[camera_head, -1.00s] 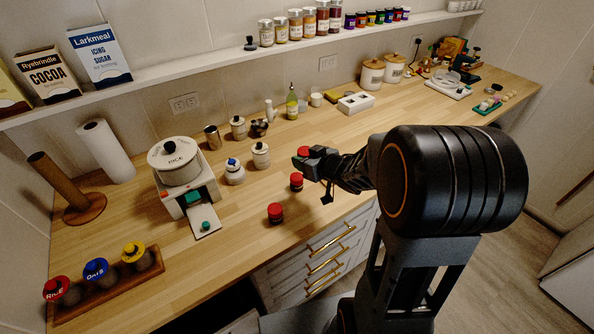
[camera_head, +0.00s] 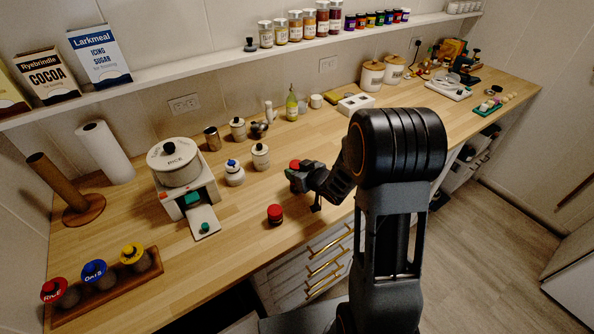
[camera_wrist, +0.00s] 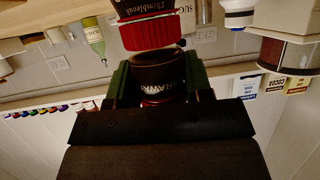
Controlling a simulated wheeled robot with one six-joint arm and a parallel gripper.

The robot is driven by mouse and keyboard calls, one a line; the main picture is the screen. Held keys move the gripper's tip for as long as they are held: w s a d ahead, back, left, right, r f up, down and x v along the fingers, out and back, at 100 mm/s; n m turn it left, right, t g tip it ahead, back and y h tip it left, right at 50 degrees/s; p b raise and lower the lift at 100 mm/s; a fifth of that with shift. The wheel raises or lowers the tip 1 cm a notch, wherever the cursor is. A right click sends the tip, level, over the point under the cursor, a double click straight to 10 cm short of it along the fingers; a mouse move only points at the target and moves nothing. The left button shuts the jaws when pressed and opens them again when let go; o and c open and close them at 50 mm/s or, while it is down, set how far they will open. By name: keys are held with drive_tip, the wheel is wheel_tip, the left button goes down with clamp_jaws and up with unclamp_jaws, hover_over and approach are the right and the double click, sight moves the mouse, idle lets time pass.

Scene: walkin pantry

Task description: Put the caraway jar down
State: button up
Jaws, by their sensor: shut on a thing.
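My gripper (camera_head: 298,174) is shut on the caraway jar, a dark jar whose red lid (camera_head: 295,163) shows in the head view. In the upside-down wrist view the caraway jar (camera_wrist: 160,78) sits between the green fingers, its label partly readable. A second dark jar with a red lid (camera_wrist: 150,34) shows directly beyond its base end, labelled Thimbleoak. I cannot tell whether the two touch. In the head view my gripper hides the spot where that second jar stood. Another red-lidded jar (camera_head: 275,214) stands alone nearer the counter's front edge.
The wooden counter (camera_head: 240,225) is clear around the lone jar. A green bottle (camera_head: 291,104) and a white box (camera_head: 356,104) stand behind.

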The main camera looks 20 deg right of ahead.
drive_tip(key=shift+f+b, duration=0.35)
drive_tip(key=o, duration=0.9)
drive_tip(key=shift+r, duration=0.1)
